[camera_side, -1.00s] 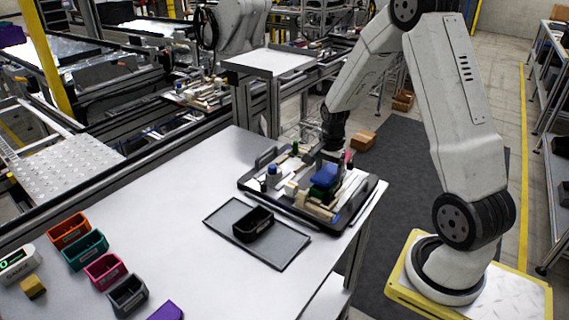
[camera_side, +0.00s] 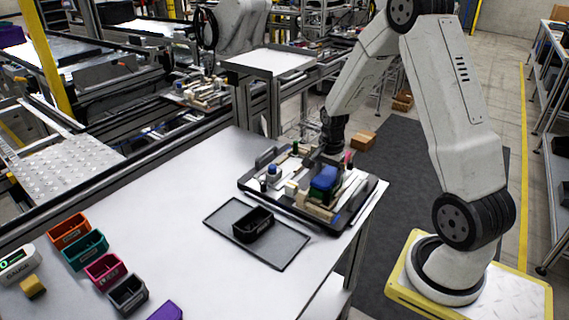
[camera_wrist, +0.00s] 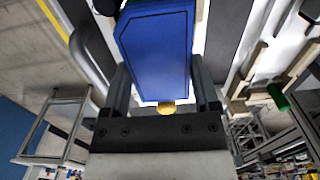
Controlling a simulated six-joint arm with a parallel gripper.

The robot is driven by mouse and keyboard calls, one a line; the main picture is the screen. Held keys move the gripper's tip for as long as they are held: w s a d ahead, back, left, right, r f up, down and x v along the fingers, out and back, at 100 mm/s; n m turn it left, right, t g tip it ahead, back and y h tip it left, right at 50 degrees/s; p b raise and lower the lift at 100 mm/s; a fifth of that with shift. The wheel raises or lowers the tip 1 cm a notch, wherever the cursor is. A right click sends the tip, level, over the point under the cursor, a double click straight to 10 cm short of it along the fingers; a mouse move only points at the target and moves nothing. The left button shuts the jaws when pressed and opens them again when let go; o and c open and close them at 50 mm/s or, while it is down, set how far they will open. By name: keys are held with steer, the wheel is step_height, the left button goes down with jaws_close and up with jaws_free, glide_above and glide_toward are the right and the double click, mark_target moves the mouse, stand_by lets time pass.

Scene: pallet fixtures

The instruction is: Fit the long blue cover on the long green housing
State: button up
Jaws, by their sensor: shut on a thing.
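The long blue cover (camera_side: 324,178) is over the fixture pallet (camera_side: 352,213) in the side view. My gripper (camera_side: 327,161) is above it and shut on it. In the wrist view the cover (camera_wrist: 155,50) fills the upper middle, between the two dark fingers of my gripper (camera_wrist: 158,88). The long green housing is largely hidden in the side view, at or under the cover. I cannot tell whether the cover touches it or is seated. A small yellow round part (camera_wrist: 166,107) shows beyond the cover's lower end in the wrist view.
A black bin (camera_side: 253,225) sits on a grey mat (camera_side: 285,249) in front. Coloured bins (camera_side: 86,250) stand at left. The table between is clear.

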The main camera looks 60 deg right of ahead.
mark_target(329, 175)
steer(key=shift+f, duration=0.1)
steer(key=o, duration=1.1)
steer(key=shift+r, duration=3.9)
steer(key=s+a+n+t, duration=0.1)
steer(key=s+a+n, duration=0.1)
steer(key=a+n, duration=0.4)
steer(key=s+a+n, duration=0.2)
steer(key=a+n, duration=0.4)
steer(key=a, duration=0.2)
steer(key=s+a+n+t, duration=0.1)
steer(key=s+a+n, duration=0.1)
steer(key=a+n, duration=0.4)
steer(key=shift+a+f+t, duration=0.15)
steer(key=shift+a+t, duration=0.15)
steer(key=shift+a, duration=0.25)
